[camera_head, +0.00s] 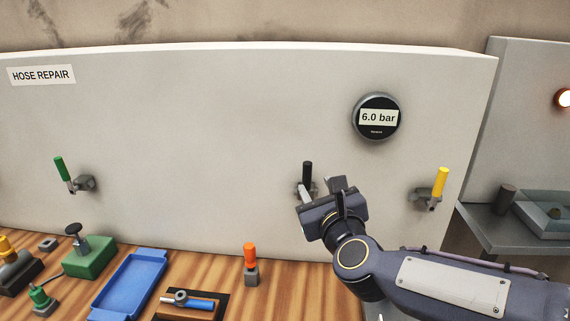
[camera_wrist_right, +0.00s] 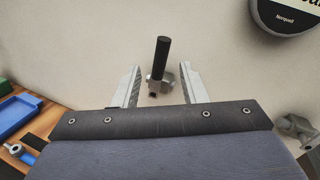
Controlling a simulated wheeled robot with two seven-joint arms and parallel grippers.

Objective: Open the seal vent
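No label shows which lever is the seal vent. A lever with an upright black handle (camera_head: 307,172) is on the pale panel, in front of my right gripper (camera_head: 320,190). In the right wrist view the black handle (camera_wrist_right: 162,58) stands between the two spread fingers of my right gripper (camera_wrist_right: 164,72), with a gap on both sides. The gripper is open and holds nothing. A green-handled lever (camera_head: 62,169) is at the panel's left and a yellow-handled lever (camera_head: 439,182) at its right, both roughly upright. My left gripper is not in view.
A round gauge (camera_head: 377,117) above the black lever reads 6.0 bar. The wooden bench (camera_head: 215,256) below holds an orange-topped lever (camera_head: 250,258), a blue tray (camera_head: 128,285), a blue-handled tool (camera_head: 190,301) and a green device (camera_head: 88,260). The panel between the green and black levers is clear.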

